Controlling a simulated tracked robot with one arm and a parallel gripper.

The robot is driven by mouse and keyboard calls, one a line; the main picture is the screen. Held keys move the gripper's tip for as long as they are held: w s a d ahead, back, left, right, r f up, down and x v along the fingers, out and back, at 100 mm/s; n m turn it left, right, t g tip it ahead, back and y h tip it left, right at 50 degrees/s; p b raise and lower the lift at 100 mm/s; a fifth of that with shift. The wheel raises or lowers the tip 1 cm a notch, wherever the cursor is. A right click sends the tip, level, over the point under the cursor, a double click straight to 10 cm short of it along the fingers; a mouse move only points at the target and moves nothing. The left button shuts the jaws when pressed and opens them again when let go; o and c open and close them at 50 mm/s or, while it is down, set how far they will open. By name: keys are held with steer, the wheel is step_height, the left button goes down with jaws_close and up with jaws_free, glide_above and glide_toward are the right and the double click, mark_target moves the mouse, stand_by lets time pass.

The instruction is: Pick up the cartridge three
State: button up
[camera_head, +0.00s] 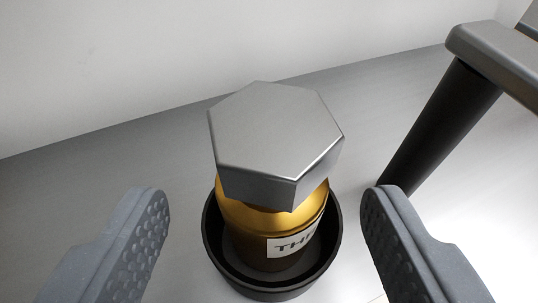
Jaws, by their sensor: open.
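The cartridge (250,219) has a gold body and a wide grey hexagonal cap (275,130). A white label on its front shows the letters "TH", with the rest cut off from sight. It stands in a round black holder (211,245), whose rim circles its lower part. My gripper (264,200) is open, with one grey textured finger on each side of the cartridge. Clear gaps show between both fingers and the cartridge and holder. The bottom of the cartridge is hidden inside the holder.
A dark slanted post with a grey top (445,120) stands at the right, close to the right finger in the picture. A pale wall (120,60) is behind. The grey surface (90,190) at the left is clear.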

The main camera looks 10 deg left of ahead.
steer(key=shift+b+x, duration=0.45)
steer(key=shift+x, duration=2.3)
steer(key=shift+d, duration=0.1)
jaws_close()
